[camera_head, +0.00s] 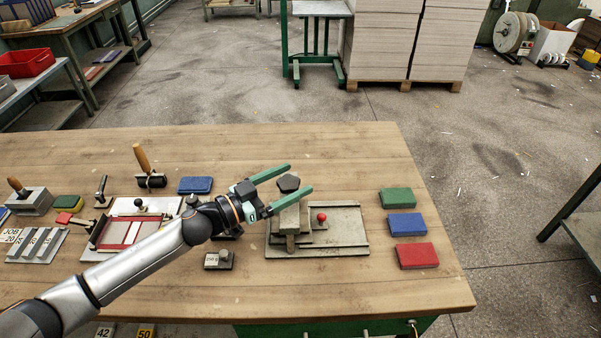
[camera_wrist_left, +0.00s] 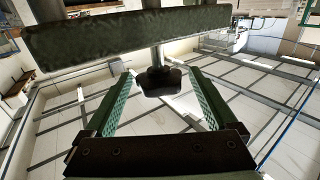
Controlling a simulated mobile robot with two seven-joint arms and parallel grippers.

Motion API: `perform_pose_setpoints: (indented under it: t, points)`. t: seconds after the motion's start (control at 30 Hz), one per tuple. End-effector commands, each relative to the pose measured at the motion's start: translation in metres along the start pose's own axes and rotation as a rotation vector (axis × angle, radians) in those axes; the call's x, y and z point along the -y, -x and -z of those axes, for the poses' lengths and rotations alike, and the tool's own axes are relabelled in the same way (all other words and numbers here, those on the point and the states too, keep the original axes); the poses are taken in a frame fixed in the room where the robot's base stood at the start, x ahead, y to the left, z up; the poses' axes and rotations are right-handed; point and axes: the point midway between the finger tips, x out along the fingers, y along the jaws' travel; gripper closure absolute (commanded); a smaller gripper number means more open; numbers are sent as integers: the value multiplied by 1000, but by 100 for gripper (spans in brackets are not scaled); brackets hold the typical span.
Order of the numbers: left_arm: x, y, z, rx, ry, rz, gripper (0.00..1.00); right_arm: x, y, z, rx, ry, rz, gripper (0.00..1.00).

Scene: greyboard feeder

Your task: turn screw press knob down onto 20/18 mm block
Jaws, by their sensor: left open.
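The screw press (camera_head: 291,218) stands on the workbench, with a dark faceted knob (camera_head: 289,184) on top of its screw. My left gripper (camera_head: 299,178) is open, one green finger on each side of the knob. In the left wrist view the dark knob (camera_wrist_left: 161,82) shows between the two spread fingers (camera_wrist_left: 160,76), with a gap on either side. The press's crossbar (camera_wrist_left: 125,35) spans the top of that view. I cannot make out a 20/18 mm block under the press. My right gripper is not in view.
The press's grey base plate (camera_head: 345,225) has a small red ball knob (camera_head: 321,217). Green (camera_head: 397,197), blue (camera_head: 407,224) and red (camera_head: 417,255) blocks lie right of it. A small labelled grey piece (camera_head: 218,260) lies left of it. The bench front is mostly clear.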

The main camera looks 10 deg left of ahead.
Motion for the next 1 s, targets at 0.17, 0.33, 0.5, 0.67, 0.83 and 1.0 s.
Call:
perform_pose_setpoints:
  t: [0.17,0.33,0.5,0.67,0.83,1.0]
  points:
    - [0,-23,1,-2,0,0,9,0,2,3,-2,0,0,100]
    - [0,-30,0,0,1,-1,9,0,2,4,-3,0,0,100]
    - [0,-30,0,0,1,-1,9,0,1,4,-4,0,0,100]
    - [0,-30,0,0,1,-1,19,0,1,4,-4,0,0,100]
    - [0,-30,0,0,1,0,38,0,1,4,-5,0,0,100]
    - [0,-30,0,0,1,0,57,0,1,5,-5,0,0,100]
